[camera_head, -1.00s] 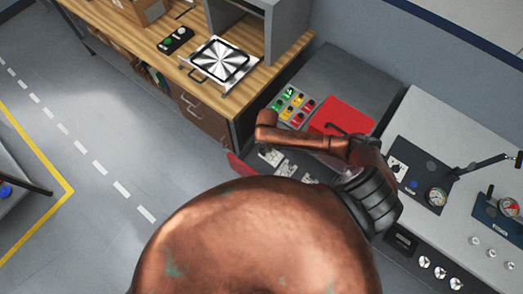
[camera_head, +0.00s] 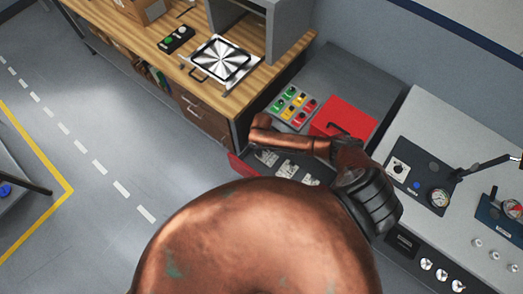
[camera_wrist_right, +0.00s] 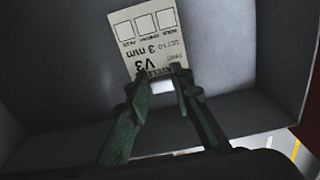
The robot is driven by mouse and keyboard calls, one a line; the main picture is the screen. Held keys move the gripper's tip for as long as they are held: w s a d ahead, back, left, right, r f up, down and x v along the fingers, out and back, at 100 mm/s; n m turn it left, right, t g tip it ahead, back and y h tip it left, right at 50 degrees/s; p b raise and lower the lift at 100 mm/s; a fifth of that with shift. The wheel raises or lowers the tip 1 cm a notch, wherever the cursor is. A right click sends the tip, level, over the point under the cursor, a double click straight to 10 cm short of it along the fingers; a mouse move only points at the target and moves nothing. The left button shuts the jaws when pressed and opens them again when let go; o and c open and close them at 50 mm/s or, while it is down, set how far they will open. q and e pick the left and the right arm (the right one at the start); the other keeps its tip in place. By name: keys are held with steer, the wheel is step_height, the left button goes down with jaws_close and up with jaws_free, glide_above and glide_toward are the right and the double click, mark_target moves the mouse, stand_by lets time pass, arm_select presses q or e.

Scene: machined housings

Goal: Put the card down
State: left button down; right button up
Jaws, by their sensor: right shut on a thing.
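The card (camera_wrist_right: 148,40) is a pale sheet with printed boxes and the text "V3" and "3 mm", upside down in the right wrist view. My right gripper (camera_wrist_right: 162,90) has its dark green fingers shut on the card's near edge, and the card sticks out beyond the fingertips. Grey walls (camera_wrist_right: 55,75) surround the card on several sides. I cannot tell whether the card touches a surface. In the head view my copper right arm reaches over the work area, and the card is not visible. My left gripper is not in view.
A gauge panel (camera_head: 420,172) stands at right.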

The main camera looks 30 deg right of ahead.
steer(key=o, duration=1)
steer(key=shift+f, duration=0.15)
step_height(320, 180, up, 12)
steer(key=shift+r+p, duration=0.2)
steer(key=shift+p, duration=0.45)
